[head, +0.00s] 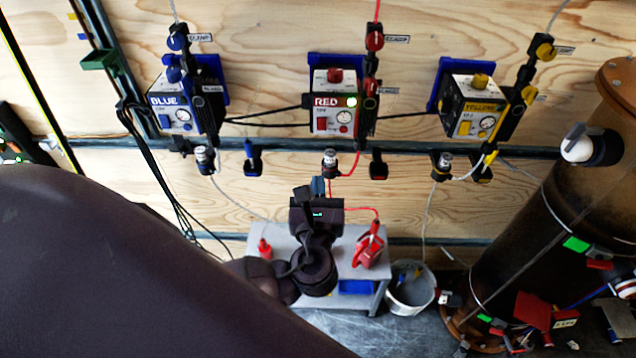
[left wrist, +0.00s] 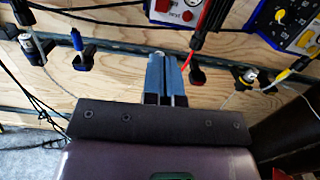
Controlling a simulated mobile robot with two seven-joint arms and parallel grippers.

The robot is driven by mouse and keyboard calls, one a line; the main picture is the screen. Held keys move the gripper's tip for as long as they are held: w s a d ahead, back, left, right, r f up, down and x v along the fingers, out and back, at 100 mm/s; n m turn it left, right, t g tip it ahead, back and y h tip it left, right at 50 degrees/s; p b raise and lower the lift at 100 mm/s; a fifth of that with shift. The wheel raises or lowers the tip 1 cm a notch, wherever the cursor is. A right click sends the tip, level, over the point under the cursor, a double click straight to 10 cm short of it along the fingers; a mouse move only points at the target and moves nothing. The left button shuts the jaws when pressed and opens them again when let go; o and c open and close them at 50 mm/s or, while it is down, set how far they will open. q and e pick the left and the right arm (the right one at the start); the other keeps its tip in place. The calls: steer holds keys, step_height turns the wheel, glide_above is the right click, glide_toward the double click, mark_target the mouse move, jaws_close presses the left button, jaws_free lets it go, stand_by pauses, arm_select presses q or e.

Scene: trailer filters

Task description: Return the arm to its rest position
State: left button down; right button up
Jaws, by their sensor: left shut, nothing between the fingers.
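My left arm (head: 315,265) reaches out over the grey bench, its dark wrist upright in front of the wooden wall. My left gripper (head: 318,187) is shut and empty, its blue-grey fingers just below the RED box. In the left wrist view the shut fingers (left wrist: 166,75) stand side by side with the wall behind them. They appear close to the rail, but I cannot tell whether they touch anything. My right gripper is not in view.
BLUE (head: 176,108), RED (head: 334,105) and YELLOW (head: 472,108) boxes hang on the wall with cables. A grey bench (head: 262,237) holds a red tool (head: 369,247). A white bucket (head: 411,291) stands beside it. A large brown cylinder (head: 545,230) is at right.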

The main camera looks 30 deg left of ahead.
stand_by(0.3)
arm_select(q)
steer(key=w+d+f+n+g+h, duration=0.2)
steer(key=d+f+n+h, duration=0.2)
steer(key=f+n+h, duration=0.95)
steer(key=s+a+f+n+g+y, duration=0.1)
steer(key=s+a+f+n+y, duration=0.1)
steer(key=s+n, duration=0.4)
steer(key=s+a+f+n+g+y, duration=0.1)
steer(key=s+a+f+n+y, duration=0.1)
steer(key=s+a+n, duration=0.3)
steer(key=s+f+n, duration=0.1)
steer(key=n, duration=0.3)
steer(key=shift+s+f, duration=0.2)
steer(key=shift+f, duration=0.05)
